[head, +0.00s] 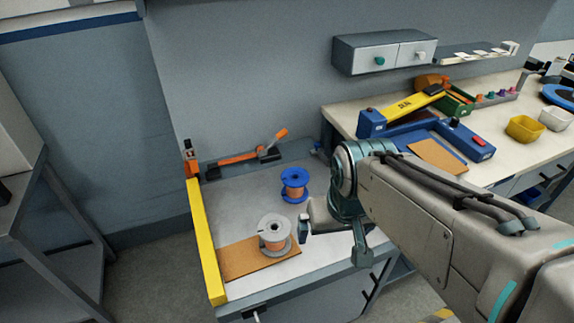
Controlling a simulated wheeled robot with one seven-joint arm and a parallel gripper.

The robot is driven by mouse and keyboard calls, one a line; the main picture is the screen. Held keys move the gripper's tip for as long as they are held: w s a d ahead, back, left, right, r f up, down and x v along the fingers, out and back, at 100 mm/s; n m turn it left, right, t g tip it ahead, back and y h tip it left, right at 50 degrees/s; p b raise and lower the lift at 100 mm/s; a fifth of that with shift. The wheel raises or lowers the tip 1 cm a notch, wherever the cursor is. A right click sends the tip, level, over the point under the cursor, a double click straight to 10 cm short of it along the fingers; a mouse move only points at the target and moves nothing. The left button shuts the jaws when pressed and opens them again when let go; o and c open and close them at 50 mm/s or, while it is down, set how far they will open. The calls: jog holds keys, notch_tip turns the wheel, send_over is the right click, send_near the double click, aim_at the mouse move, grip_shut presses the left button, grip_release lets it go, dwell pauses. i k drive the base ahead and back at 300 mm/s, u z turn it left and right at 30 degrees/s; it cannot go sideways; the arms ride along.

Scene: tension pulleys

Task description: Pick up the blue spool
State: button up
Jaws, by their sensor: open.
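The blue spool (294,186) stands upright on the grey top of the low bench. It has blue flanges and copper-coloured winding around its middle. My gripper (333,243) is to the right of and nearer than the blue spool, apart from it. Its fingers point down and to the left over the right part of the bench top. It is open, and I see nothing between the fingers. My arm comes in from the lower right and hides part of the bench's right side.
A grey spool (274,234) with copper winding stands on a brown mat (237,262) at the front left. A yellow bar (206,243) edges the bench's left side. An orange-handled tool (246,157) lies at the back. A higher workbench (352,112) with tools and bins stands right.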

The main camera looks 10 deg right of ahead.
aim_at(295, 178)
jog(key=u, duration=0.05)
jog(key=k, duration=1.1)
jog(key=z, duration=0.55)
jog(key=i, duration=1.55)
jog(key=u, duration=0.9)
